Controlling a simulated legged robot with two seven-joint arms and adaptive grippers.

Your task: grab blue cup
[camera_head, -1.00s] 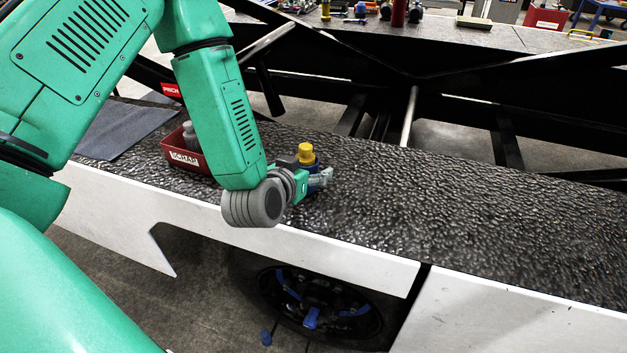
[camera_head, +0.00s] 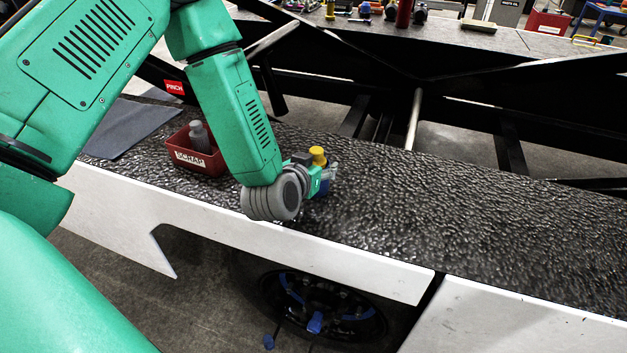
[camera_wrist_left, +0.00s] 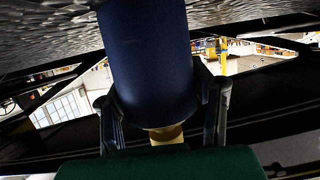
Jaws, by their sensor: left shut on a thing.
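The blue cup shows large in the left wrist view (camera_wrist_left: 150,65), as a dark blue cylinder between the two fingers of my left gripper (camera_wrist_left: 165,110). The fingers are shut on it. In the head view my left gripper (camera_head: 326,179) is over the dark textured belt, and only a little of the blue cup (camera_head: 321,192) shows behind it. A yellow piece (camera_head: 318,155) sits at the cup's top, and yellow also shows at the cup's end in the wrist view (camera_wrist_left: 166,133). I cannot tell whether the cup touches the belt. My right gripper is not in view.
A red scrap box (camera_head: 190,160) with a grey bottle (camera_head: 199,137) stands left of my forearm. A dark mat (camera_head: 130,128) lies farther left. The textured belt (camera_head: 450,200) is clear to the right. Black frame beams (camera_head: 340,70) run behind it.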

